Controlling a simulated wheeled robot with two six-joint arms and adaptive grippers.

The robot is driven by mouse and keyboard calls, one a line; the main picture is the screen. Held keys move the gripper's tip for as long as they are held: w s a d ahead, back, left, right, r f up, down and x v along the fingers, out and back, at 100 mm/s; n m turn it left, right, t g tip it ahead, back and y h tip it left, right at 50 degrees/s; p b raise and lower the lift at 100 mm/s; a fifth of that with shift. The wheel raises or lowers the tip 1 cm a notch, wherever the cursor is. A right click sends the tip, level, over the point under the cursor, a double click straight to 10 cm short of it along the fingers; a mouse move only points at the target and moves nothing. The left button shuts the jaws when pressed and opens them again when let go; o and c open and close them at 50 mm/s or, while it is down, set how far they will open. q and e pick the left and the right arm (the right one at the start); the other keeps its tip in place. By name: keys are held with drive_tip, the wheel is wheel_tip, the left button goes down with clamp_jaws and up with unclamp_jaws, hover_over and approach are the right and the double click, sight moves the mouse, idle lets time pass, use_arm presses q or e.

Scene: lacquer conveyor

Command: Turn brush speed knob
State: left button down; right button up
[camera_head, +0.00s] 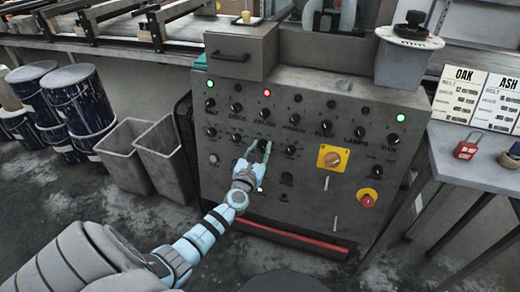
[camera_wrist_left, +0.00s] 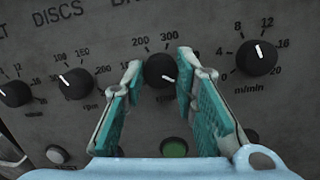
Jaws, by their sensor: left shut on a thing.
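My left gripper (camera_head: 258,152) reaches up to the grey control panel (camera_head: 225,184), its two fingers on either side of a black knob (camera_wrist_left: 158,67). In the left wrist view the teal-padded fingers (camera_wrist_left: 160,78) are shut on this knob, which has 200 and 300 printed above it. The knob's white pointer line points to the lower right. Its own label is cut off or hidden, so I cannot read it as the brush speed knob. My right gripper is not in view.
In the wrist view, a black m/min knob (camera_wrist_left: 257,58) is to the right, an rpm knob (camera_wrist_left: 76,83) to the left and a green button (camera_wrist_left: 175,148) below. The panel also has a yellow-backed switch (camera_head: 332,158) and a red stop button (camera_head: 367,200).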

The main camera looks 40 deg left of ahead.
use_arm(q)
drive_tip(key=shift+n, duration=0.5)
drive_tip(key=shift+n+y, duration=0.3)
drive_tip(key=shift+n, duration=0.7)
drive_tip(key=n+g, duration=0.1)
drive_tip(key=n, duration=0.3)
drive_tip(key=shift+y, duration=0.4)
drive_tip(key=shift+n+p, duration=0.35)
drive_tip(key=shift+n, duration=0.45)
drive_tip(key=shift+n+g, duration=0.3)
drive_tip(key=shift+n, duration=0.9)
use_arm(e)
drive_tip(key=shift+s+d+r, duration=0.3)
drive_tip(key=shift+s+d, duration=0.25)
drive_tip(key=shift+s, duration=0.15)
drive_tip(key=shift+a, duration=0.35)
